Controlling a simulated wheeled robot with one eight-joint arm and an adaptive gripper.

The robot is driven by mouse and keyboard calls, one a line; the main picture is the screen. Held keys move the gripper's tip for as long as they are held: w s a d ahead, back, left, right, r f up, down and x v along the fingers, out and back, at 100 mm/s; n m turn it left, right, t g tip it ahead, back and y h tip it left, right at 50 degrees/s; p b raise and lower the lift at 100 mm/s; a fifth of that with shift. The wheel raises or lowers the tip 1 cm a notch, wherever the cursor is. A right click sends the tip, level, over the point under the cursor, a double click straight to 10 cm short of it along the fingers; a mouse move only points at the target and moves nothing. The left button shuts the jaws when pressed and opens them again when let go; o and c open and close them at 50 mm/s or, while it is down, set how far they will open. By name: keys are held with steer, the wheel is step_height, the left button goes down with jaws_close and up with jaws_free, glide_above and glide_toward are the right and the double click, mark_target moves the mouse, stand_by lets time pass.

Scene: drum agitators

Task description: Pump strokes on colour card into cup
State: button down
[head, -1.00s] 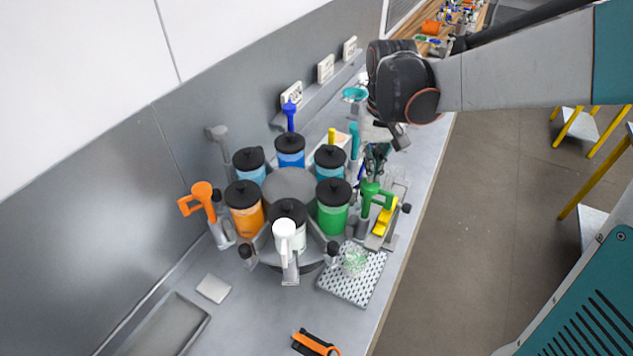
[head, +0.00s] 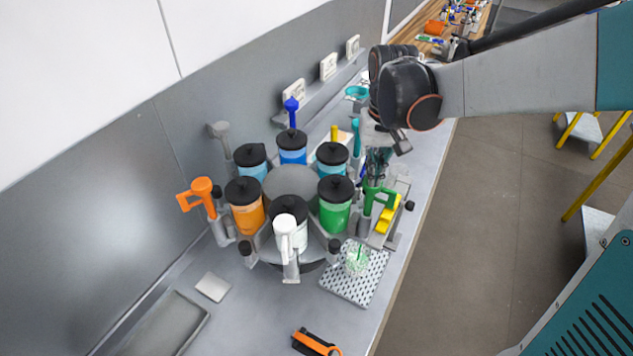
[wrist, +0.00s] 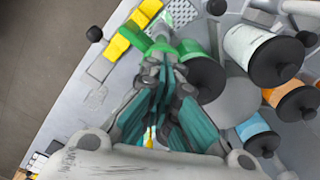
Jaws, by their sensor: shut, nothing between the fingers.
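My gripper (head: 377,168) is shut and empty, pointing down at the green pump handle (head: 379,197). In the wrist view my gripper's fingertips (wrist: 163,68) meet or nearly meet the green handle (wrist: 160,47); exact contact is unclear. The green drum (head: 335,212) with its black lid stands just left of the handle. A clear cup (head: 356,260) with green in it stands on the perforated tray (head: 352,287), in front of the green pump. Small white cards (head: 294,92) with dark marks, too small to read, stand on the wall shelf.
Drums with white (head: 291,234), orange (head: 246,215) and blue contents ring a grey turntable (head: 291,186). An orange pump handle (head: 201,190) stands at left. A yellow piece (head: 389,214) lies right of the green pump. An orange-and-black tool (head: 316,343) lies in front.

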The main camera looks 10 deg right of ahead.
steer(key=shift+s+a+f+b, duration=0.1)
steer(key=shift+s+f+b, duration=0.1)
steer(key=shift+f+b, duration=0.4)
steer(key=shift+s+a+f+b, duration=0.15)
steer(key=shift+f+b, duration=0.2)
steer(key=shift+f, duration=0.3)
steer(key=shift+d, duration=0.1)
steer(key=shift+r, duration=0.15)
steer(key=shift+r+p, duration=1.6)
steer(key=shift+r, duration=0.7)
step_height(320, 180, up, 6)
steer(key=p, duration=0.3)
steer(key=shift+p, duration=0.35)
steer(key=shift+w, duration=0.1)
